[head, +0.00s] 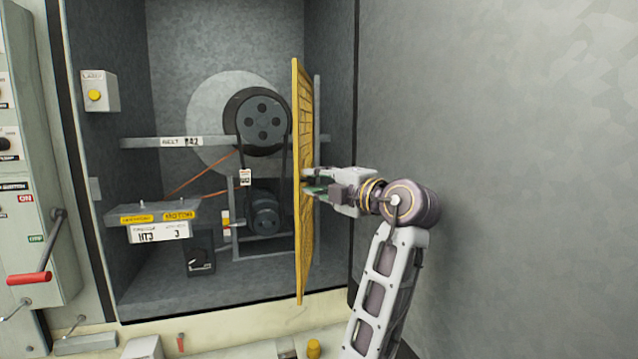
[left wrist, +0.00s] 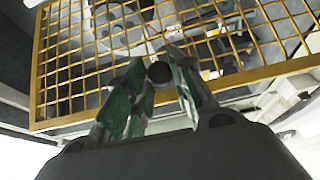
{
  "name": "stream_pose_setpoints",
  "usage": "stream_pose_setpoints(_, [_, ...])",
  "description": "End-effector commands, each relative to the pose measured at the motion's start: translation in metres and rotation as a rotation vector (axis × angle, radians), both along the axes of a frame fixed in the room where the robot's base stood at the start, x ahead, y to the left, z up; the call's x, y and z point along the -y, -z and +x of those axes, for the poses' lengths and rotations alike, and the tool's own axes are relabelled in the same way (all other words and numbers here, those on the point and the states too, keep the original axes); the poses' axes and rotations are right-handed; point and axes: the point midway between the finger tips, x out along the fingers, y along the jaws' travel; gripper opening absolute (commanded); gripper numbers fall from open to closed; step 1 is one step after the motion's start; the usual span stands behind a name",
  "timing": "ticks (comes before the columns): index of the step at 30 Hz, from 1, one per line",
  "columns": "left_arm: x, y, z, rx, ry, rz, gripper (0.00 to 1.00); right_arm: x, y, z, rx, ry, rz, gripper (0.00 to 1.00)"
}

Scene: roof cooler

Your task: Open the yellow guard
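The yellow guard (head: 301,200) is a mesh panel in a yellow frame. In the head view it stands nearly edge-on at the right part of the cabinet opening, with the pulleys to its left uncovered. My left gripper (head: 312,183) is at the guard's right face, about mid-height. In the left wrist view the guard's mesh (left wrist: 75,60) fills the upper part. The green-padded fingers of the left gripper (left wrist: 160,78) are apart, with a dark round thing (left wrist: 159,72) showing between them. I cannot tell whether they touch it. My right gripper is not in view.
Inside the cabinet are a large upper pulley (head: 262,118), a lower pulley (head: 265,213) and a shelf bar (head: 165,143). A labelled plate (head: 158,220) stands at the left. A red-handled lever (head: 30,278) juts out at the far left. A grey wall (head: 510,150) fills the right.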

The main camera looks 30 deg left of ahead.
Motion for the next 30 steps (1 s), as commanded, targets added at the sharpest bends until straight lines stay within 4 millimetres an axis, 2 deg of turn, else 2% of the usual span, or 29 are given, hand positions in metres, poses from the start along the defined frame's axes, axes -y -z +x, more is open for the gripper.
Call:
stream_pose_setpoints(1, [-0.001, 0.001, 0.000, -0.002, -0.002, -0.003, 0.31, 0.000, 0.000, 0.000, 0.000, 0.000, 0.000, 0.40])
stream_pose_setpoints(4, [-0.001, 0.001, 0.000, -0.002, -0.002, -0.002, 0.44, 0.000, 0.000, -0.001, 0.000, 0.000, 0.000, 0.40])
stream_pose_setpoints(5, [-0.001, 0.001, 0.000, -0.002, -0.002, -0.002, 0.45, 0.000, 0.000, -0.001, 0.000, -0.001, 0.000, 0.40])
stream_pose_setpoints(19, [0.005, 0.000, -0.002, 0.000, 0.000, 0.000, 0.45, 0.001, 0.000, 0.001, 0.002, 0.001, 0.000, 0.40])
stream_pose_setpoints(30, [0.043, 0.000, -0.014, -0.001, 0.001, -0.002, 0.45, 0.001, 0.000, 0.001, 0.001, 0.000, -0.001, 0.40])
